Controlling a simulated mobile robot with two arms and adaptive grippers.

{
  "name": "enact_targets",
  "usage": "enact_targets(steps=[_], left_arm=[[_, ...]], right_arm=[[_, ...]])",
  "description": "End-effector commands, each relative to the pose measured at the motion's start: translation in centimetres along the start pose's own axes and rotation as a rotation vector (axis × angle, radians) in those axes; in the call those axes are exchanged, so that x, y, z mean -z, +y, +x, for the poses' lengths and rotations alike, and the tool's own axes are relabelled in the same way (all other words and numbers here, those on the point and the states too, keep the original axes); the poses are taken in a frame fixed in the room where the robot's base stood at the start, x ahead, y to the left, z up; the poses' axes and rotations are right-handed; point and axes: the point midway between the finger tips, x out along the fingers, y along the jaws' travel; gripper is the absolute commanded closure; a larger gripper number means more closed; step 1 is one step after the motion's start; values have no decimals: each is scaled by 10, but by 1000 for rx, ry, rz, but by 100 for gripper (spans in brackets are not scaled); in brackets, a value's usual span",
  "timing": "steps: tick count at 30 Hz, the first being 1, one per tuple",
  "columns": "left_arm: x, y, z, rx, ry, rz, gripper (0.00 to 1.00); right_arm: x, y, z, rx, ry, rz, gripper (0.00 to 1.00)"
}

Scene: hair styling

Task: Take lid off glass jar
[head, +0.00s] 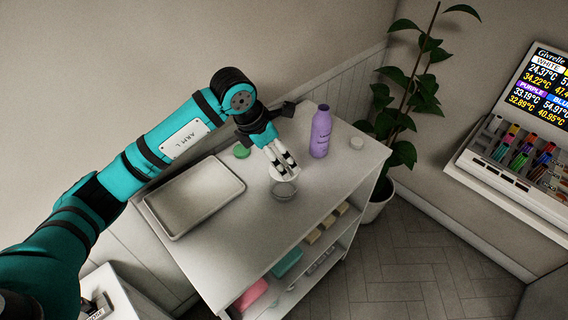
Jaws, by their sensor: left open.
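The small glass jar (285,192) stands on the white cart top, below my left gripper. A pale round lid (280,178) shows at the jar's top, partly hidden by the fingers. My left gripper (284,173) points down with its fingers apart, right at the lid. I cannot tell whether the fingers touch the lid, or whether the lid sits flat on the jar. My right gripper is out of view.
A grey metal tray (151,207) lies left on the cart top (245,238). A potted plant (376,203) is behind right. The front of the cart top is clear.

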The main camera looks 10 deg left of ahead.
Motion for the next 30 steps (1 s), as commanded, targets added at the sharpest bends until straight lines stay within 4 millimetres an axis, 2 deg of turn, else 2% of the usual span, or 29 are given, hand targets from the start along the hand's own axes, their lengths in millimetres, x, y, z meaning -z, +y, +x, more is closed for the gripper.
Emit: enact_targets(steps=[1,3,6,10,15,23,30], left_arm=[[0,0,3,0,0,0,1],[0,0,6,0,0,0,1],[-2,0,13,3,1,-2,1],[-3,3,32,4,3,-3,1],[-2,4,54,2,1,-1,1],[-1,4,58,-1,-1,0,1],[-1,4,58,-1,-1,0,31]], right_arm=[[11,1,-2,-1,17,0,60],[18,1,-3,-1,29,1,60],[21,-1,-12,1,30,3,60],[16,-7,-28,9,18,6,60],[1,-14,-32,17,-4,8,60],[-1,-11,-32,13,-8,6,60],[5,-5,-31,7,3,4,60]])
